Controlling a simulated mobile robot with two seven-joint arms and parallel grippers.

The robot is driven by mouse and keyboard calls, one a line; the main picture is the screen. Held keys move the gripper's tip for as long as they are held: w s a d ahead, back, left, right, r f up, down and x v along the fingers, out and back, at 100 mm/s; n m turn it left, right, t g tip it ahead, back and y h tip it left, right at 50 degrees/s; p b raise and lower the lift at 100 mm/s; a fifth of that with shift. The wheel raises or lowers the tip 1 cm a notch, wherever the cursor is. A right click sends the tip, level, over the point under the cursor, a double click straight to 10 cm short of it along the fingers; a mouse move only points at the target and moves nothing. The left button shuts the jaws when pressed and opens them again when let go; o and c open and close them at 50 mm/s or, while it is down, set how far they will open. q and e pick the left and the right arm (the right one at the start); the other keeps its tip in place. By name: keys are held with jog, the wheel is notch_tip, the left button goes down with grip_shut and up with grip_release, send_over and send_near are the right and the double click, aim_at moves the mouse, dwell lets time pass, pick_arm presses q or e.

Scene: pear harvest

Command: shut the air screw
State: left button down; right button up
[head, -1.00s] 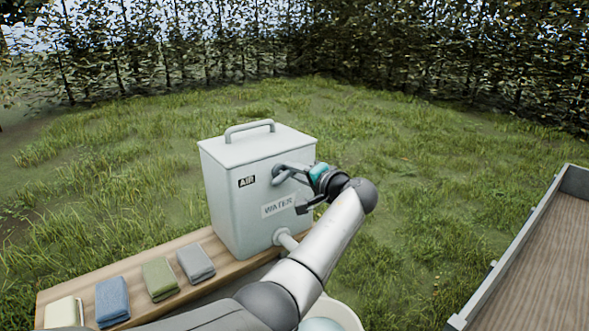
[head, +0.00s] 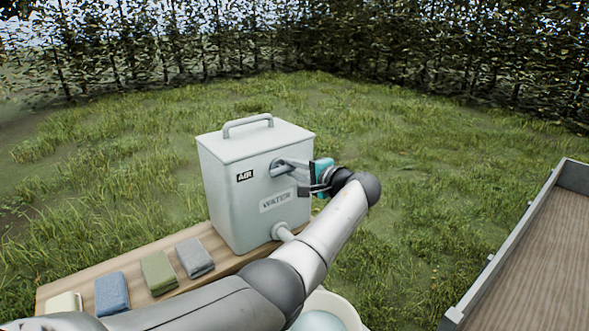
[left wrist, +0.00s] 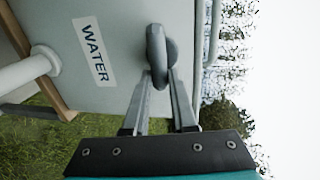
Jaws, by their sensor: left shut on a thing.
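The grey water tank (head: 250,175) stands on a wooden bench, with an AIR label (head: 245,176) and a WATER label (head: 277,200) on its front. The grey air screw (left wrist: 156,48) sticks out of the tank's front, to the right of the AIR label. My left gripper (head: 283,168) is shut on the air screw; in the left wrist view its two fingers lie on either side of the knob. The fingers partly hide the screw in the head view. My right gripper is not in view.
A pale spout (head: 282,232) sticks out low on the tank, close to my left arm. A white basin (head: 347,308) with water is below. Several folded cloths (head: 112,294) lie on the bench (head: 60,290). A trailer bed (head: 530,260) is at right.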

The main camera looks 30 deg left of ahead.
pick_arm(q)
jog(key=shift+f, duration=0.1)
jog(key=c, duration=0.7)
grip_release()
jog(key=shift+c, duration=0.2)
jog(key=b+v, duration=0.3)
jog(key=v, duration=1.2)
jog(key=shift+s+d, duration=0.1)
